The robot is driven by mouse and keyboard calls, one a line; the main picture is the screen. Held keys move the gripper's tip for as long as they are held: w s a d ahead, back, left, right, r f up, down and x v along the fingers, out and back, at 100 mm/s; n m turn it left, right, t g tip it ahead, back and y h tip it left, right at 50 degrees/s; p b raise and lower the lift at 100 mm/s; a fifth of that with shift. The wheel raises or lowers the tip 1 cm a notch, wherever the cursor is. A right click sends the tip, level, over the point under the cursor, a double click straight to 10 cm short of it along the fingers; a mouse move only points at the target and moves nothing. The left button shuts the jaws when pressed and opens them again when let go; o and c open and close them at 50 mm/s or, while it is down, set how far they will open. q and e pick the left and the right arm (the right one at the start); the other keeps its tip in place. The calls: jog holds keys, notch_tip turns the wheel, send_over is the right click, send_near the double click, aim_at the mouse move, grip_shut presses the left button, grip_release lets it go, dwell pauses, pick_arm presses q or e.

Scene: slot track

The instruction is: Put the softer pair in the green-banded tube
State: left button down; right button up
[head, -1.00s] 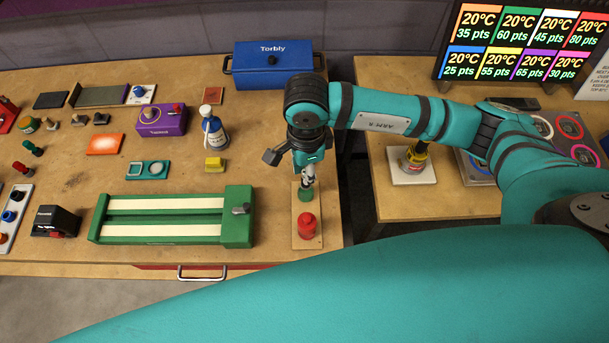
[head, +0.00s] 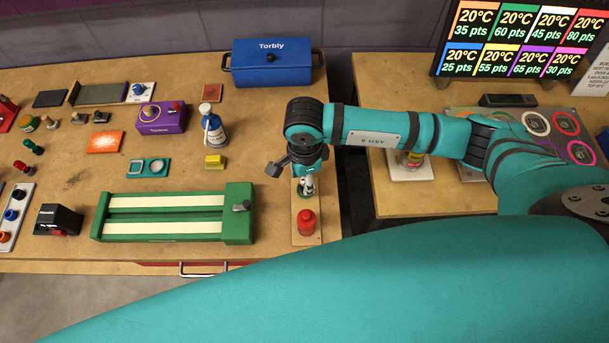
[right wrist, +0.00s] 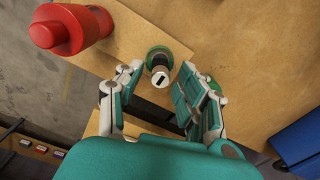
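My right gripper (head: 306,186) points down over the far end of a small wooden board (head: 306,238) at the table's right edge. In the right wrist view the gripper (right wrist: 160,72) is open. A short upright piece with a green ring (right wrist: 158,52) and a pale top with a dark slot stands between and just beyond its fingertips, with gaps at both sides. A red capped cylinder (head: 306,224) stands on the near end of that board; it also shows in the right wrist view (right wrist: 72,29). A small dark-green piece (head: 33,146) lies at the far left. My left gripper is not in view.
A green two-channel track (head: 168,216) lies left of the board. A gap separates the second table (head: 450,200) at right.

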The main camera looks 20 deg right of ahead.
jog(key=shift+r, duration=0.5)
notch_tip(320, 180, up, 11)
jog(key=b, duration=0.3)
jog(key=shift+r, duration=0.15)
jog(key=shift+s, duration=0.1)
